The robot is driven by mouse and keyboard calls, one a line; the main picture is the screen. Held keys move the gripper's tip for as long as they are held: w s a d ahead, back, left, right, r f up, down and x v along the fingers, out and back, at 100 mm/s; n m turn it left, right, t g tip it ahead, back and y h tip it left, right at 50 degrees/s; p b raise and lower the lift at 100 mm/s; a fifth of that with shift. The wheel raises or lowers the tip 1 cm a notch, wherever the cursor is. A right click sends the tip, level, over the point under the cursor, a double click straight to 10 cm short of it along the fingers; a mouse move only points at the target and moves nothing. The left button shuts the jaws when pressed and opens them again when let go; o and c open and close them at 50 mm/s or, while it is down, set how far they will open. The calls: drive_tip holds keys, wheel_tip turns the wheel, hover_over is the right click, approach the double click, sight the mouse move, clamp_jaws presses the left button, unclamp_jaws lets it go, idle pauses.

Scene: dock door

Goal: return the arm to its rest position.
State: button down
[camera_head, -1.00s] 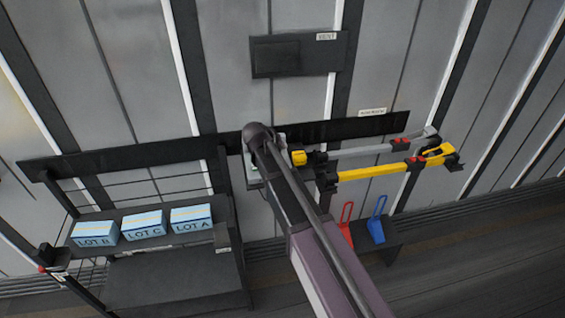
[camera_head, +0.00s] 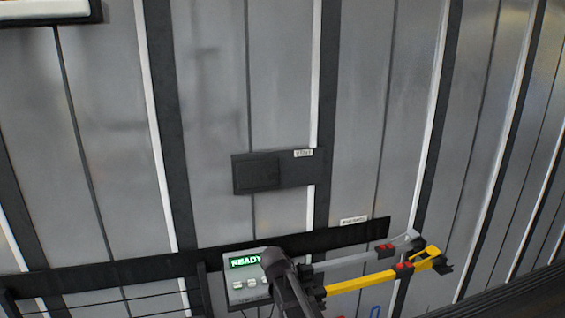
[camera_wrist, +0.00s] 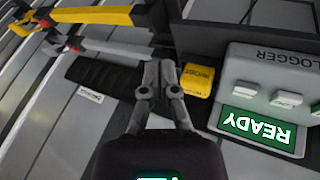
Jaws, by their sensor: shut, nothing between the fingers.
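My arm comes up from the bottom edge of the head view, in front of the wall rail, and hides part of the logger. My gripper (camera_wrist: 160,85) shows in the wrist view with its fingers together and nothing between them. The grey logger (camera_head: 247,287) has a green READY display and stands left of my arm. The logger (camera_wrist: 270,85) appears upside down in the wrist view, right of the fingers. A small yellow block (camera_wrist: 198,79) is beside it, just right of the fingertips; I cannot tell whether they touch it.
A yellow bar (camera_head: 362,283) and a grey bar (camera_head: 352,259) with red parts extend right of my arm. The dark rail (camera_head: 140,270) crosses the ribbed wall. A dark box (camera_head: 262,172) is mounted above it. The wall above that is mostly clear.

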drive_tip(key=s+d+f+g+y, duration=0.2)
drive_tip(key=s+d, duration=0.4)
drive_tip(key=s, duration=0.3)
drive_tip(key=s+d+f+m+g+y+b, duration=0.1)
drive_tip(key=s+d+f+g+y, duration=0.1)
drive_tip(key=s+d, duration=0.5)
drive_tip(key=s+g, duration=0.1)
drive_tip(key=s, duration=0.2)
